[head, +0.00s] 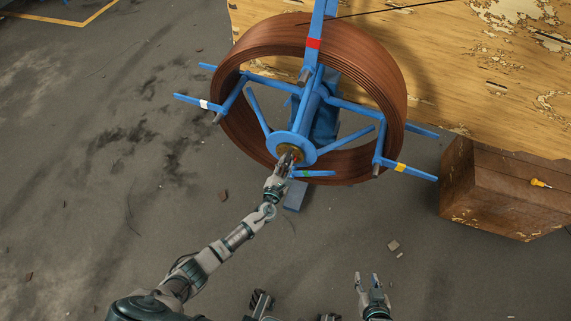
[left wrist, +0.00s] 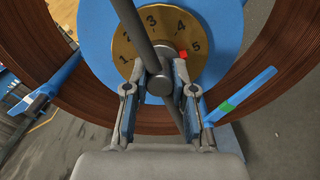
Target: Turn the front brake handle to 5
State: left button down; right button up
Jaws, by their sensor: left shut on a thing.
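The brake handle (left wrist: 132,30) is a dark grey bar with a round hub, in front of a brass dial (left wrist: 178,22) numbered 1 to 5. A small red marker (left wrist: 183,55) sits beside the 5. The dial is on the blue hub plate of the copper pipe reel (head: 392,90). In the head view the dial is small and partly hidden by my left gripper (head: 284,162). In the left wrist view my left gripper (left wrist: 159,90) has its fingers on both sides of the handle, shut on it. My right gripper (head: 367,280) is open and empty, low in the head view.
Blue spokes with coloured bands surround the hub; the green-banded spoke (left wrist: 240,94) is close to my left gripper's right side. A worn wooden surface (head: 440,60) is behind the reel. A brown box (head: 490,195) stands right. The floor at left is mostly clear.

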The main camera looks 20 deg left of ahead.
pick_arm(q)
jog(key=shift+s+f, duration=0.2)
jog(key=shift+f, duration=0.25)
jog(key=c, duration=1.1)
grip_release()
jog(key=shift+o, duration=0.7)
jog(key=shift+w+r, duration=0.15)
jog(key=shift+r, duration=0.05)
jog(key=s, duration=1.2)
jog(key=shift+a, duration=0.2)
